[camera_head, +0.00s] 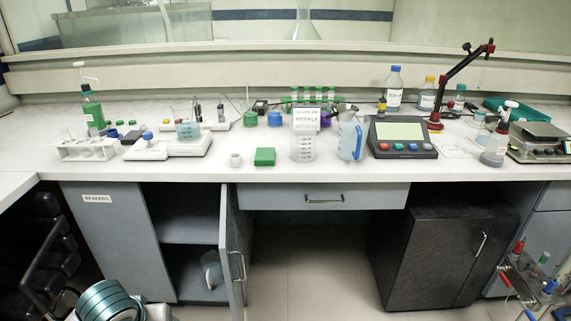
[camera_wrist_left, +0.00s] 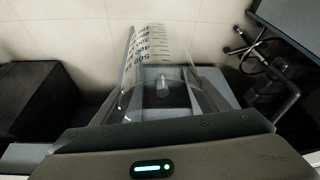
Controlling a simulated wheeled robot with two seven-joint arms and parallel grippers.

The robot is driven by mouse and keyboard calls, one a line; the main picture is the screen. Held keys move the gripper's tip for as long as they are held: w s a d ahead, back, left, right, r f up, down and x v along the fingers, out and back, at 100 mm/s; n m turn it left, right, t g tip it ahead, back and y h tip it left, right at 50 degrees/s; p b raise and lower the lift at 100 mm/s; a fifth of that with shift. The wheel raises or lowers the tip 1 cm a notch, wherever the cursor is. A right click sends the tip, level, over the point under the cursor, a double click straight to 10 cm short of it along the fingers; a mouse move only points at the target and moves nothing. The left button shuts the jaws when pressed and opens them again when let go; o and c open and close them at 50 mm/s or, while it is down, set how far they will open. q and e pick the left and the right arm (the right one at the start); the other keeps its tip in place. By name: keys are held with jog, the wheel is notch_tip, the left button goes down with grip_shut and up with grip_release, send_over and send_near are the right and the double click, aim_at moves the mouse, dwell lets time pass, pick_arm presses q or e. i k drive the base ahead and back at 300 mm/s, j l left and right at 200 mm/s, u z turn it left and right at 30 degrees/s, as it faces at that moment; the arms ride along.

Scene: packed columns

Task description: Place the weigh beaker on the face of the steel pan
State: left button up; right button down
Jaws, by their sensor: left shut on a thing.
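In the left wrist view, a clear beaker (camera_wrist_left: 160,45) with dark blue graduation marks is held between the fingers of my left gripper (camera_wrist_left: 165,85). My left gripper is shut on it. Floor tiles show behind it, so it is clear of any surface there. In the head view, only part of my left arm shows at the bottom left; the gripper and held beaker are out of that view. A dark, flat steel pan (camera_head: 540,131) tops an instrument at the far right of the bench, and its face looks bare. My right gripper is not in view.
A glass beaker (camera_head: 188,129) stands on a white instrument at the left. A graduated vessel (camera_head: 303,148), a blue-handled jug (camera_head: 351,140) and a grey console (camera_head: 402,138) stand mid-bench. A flask (camera_head: 494,150) stands left of the pan. An open cupboard door (camera_head: 235,245) juts out below.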

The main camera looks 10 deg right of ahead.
aim_at(542, 128)
jog(key=z, duration=2.1)
jog(key=i+j, duration=0.1)
jog(key=i, duration=0.7)
jog(key=i+j, duration=0.1)
jog(key=i, duration=0.7)
